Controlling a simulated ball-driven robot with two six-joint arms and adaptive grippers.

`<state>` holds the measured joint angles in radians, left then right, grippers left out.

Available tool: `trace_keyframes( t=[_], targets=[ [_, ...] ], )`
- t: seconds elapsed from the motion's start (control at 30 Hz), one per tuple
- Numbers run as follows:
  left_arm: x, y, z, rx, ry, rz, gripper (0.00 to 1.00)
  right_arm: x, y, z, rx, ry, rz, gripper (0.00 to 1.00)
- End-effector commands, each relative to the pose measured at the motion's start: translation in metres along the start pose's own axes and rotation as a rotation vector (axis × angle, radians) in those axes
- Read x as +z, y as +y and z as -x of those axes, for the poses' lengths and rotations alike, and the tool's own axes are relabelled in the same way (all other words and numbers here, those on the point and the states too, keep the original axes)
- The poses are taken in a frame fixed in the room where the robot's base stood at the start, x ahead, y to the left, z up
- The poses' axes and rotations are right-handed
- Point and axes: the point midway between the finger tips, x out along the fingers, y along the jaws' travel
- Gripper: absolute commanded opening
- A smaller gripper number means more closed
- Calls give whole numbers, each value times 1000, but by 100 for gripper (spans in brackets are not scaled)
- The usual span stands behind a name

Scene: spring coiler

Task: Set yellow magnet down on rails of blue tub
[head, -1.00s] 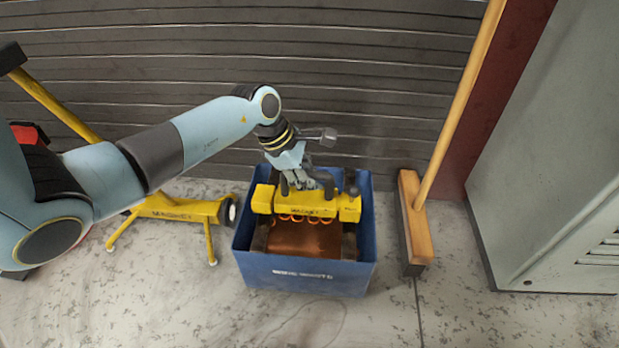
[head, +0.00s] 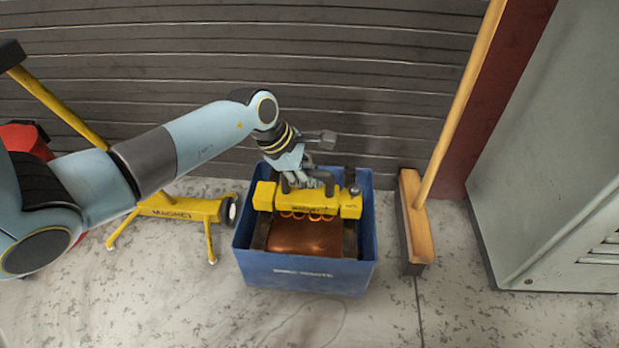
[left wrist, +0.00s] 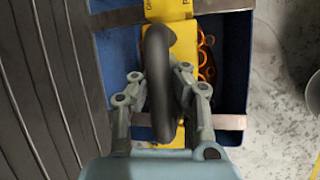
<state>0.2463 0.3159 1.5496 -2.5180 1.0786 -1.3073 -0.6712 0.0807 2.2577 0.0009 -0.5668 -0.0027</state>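The yellow magnet (head: 305,200), a bar with a dark arched handle (left wrist: 161,105), lies level across the blue tub (head: 305,275), near its back. Its ends sit over the dark rails (head: 349,240) inside the tub and appear to rest on them. Orange spring rings (head: 308,217) hang along its front lower edge. My left gripper (head: 308,168) is at the handle from above. In the left wrist view its fingers stand on either side of the handle, spread, with narrow gaps. The exact fingertip contact is hard to see. My right gripper is not in view.
Copper-coloured contents (head: 305,239) fill the tub's floor. A yellow wheeled stand (head: 180,208) is left of the tub. A wooden broom (head: 416,220) stands close on the right, before a grey cabinet (head: 560,170). A slatted wall (head: 350,70) is behind. The floor in front is clear.

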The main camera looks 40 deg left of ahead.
Motion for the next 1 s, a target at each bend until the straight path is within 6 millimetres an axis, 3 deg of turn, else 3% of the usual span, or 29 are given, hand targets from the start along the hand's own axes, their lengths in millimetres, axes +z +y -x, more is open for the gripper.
trace_keyframes(
  t=[1.0],
  targets=[
    [-2, 0, -7, 5, -3, -1, 0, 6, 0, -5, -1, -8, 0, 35]
  ],
)
